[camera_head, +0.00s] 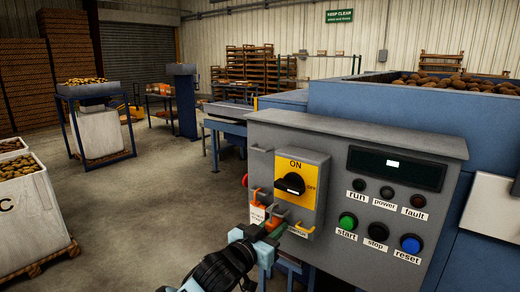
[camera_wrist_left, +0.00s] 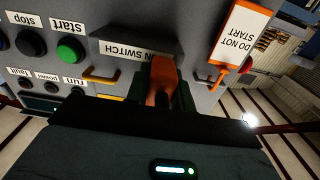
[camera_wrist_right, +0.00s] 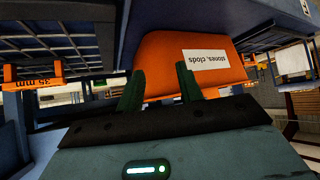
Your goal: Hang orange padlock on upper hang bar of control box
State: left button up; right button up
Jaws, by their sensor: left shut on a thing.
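My left gripper (camera_head: 272,230) is shut on the orange padlock (camera_wrist_left: 162,82), close in front of the grey control box (camera_head: 270,135). The padlock shows as an orange patch between the fingers; its shackle is hidden. My right gripper (camera_wrist_right: 160,90) shows only in the right wrist view. It is open and empty, with an orange "stones, clods" bin (camera_wrist_right: 165,62) beyond its fingers.
An orange "DO NOT START" tag (camera_wrist_left: 238,42) hangs beside the left gripper. A third, yellow-orange bar (camera_head: 304,229) lies right of the gripper. The black rotary switch (camera_head: 290,183) protrudes from the plate. Start, stop and reset buttons are further right. Open floor lies left.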

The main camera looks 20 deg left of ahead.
pick_arm(q)
jog(key=shift+r, duration=0.45)
jog(key=v, duration=0.9)
dwell(0.7)
dwell(0.4)
